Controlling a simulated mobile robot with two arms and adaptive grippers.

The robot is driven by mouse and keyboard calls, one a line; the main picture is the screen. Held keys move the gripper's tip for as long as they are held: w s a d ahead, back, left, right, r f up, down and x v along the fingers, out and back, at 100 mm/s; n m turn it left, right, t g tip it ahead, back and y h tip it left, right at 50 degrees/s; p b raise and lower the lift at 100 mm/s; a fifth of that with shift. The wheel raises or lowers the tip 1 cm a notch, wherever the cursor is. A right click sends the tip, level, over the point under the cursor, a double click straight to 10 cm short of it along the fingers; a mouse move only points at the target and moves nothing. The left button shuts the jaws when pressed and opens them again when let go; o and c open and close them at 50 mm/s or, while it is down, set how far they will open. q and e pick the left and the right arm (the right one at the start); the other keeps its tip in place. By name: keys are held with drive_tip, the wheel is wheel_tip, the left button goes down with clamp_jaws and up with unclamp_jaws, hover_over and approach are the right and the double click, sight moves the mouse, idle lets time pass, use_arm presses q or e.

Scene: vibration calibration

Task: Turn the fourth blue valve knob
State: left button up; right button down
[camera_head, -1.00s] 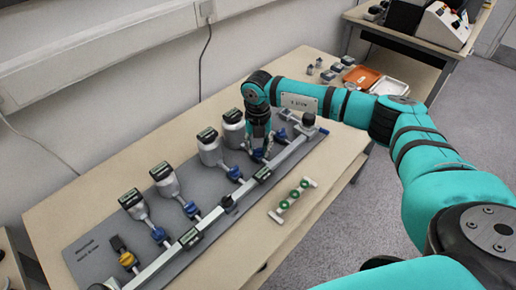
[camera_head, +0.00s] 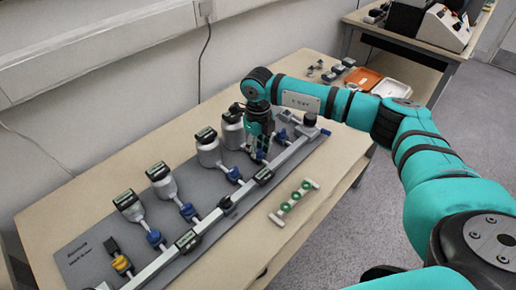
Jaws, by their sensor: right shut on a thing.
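A row of blue valve knobs runs along the metal rail (camera_head: 215,214) of a grey board on the table. From the left they are the first (camera_head: 154,238), second (camera_head: 188,211), third (camera_head: 233,174), fourth (camera_head: 261,156) and last (camera_head: 282,135) knobs. My right gripper (camera_head: 259,152) points down and is shut on the fourth blue valve knob, which its fingers partly hide. A yellow valve knob (camera_head: 121,264) sits at the left end of the row. My left gripper is not in view.
White canisters with dark gauges, such as one near the third knob (camera_head: 208,150), stand behind the knobs. A rack with green rings (camera_head: 293,202) lies on the table (camera_head: 338,160) in front. An orange tray (camera_head: 362,79) and a white tray (camera_head: 393,92) are at the back right.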

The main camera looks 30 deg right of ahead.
sight(259, 150)
drive_tip(key=shift+r, duration=0.1)
idle(0.5)
drive_tip(key=c, duration=1)
unclamp_jaws()
wheel_tip(259, 150, up, 12)
drive_tip(key=shift+f, duration=0.1)
drive_tip(key=shift+s, duration=0.1)
